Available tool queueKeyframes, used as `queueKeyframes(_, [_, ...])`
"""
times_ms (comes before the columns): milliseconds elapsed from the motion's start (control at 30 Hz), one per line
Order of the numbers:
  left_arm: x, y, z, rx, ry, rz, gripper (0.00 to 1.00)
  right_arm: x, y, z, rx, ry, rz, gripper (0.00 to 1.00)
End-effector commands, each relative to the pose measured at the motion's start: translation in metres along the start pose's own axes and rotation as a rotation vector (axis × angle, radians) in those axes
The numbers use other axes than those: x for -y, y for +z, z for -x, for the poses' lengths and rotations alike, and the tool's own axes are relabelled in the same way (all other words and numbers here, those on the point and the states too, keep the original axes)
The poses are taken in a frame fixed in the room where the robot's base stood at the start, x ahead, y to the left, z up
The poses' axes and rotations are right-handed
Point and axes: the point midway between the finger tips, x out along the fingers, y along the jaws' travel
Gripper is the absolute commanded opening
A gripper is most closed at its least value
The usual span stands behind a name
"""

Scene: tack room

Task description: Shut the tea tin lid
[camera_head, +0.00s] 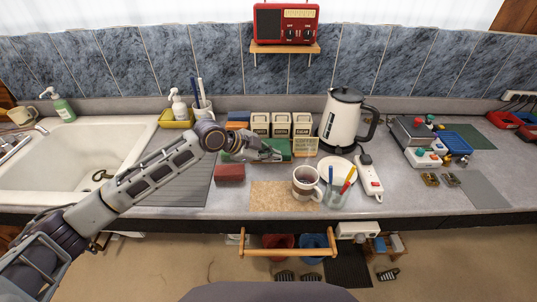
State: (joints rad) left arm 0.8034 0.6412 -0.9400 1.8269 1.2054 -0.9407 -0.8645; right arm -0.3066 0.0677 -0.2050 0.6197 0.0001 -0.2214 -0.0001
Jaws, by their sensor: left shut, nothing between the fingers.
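My left arm reaches in from the left over the counter. Its gripper (272,155) is shut and empty, pointing right. It is in front of a low green box (284,145), which it partly hides; I cannot tell whether they touch. A small cream panel with print (306,147) stands at the right end of the green box. Behind are several cream tins with dark labels, in a row (281,124). Which of these is the tea tin, and how its lid stands, is too small to tell. My right gripper is not in view.
A white kettle (341,122) stands right of the tins. A dark red block (230,173) lies below my gripper. The sink (75,155) is at left.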

Motion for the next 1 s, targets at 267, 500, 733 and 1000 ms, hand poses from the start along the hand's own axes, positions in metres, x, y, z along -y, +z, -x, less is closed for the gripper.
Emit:
queueKeyframes(267, [0.002,-0.010,0.013,0.001,-0.003,-0.001,0.00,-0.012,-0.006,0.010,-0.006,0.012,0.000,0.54])
queueKeyframes(500, [-0.001,-0.009,0.041,0.002,-0.002,0.000,0.00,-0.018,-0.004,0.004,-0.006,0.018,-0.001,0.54])
queueKeyframes(733, [-0.003,-0.009,0.068,0.002,-0.002,0.001,0.00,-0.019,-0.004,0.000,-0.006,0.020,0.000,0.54])
queueKeyframes(1000, [-0.005,-0.009,0.095,0.002,-0.001,0.001,0.00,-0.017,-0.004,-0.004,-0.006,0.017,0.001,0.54])
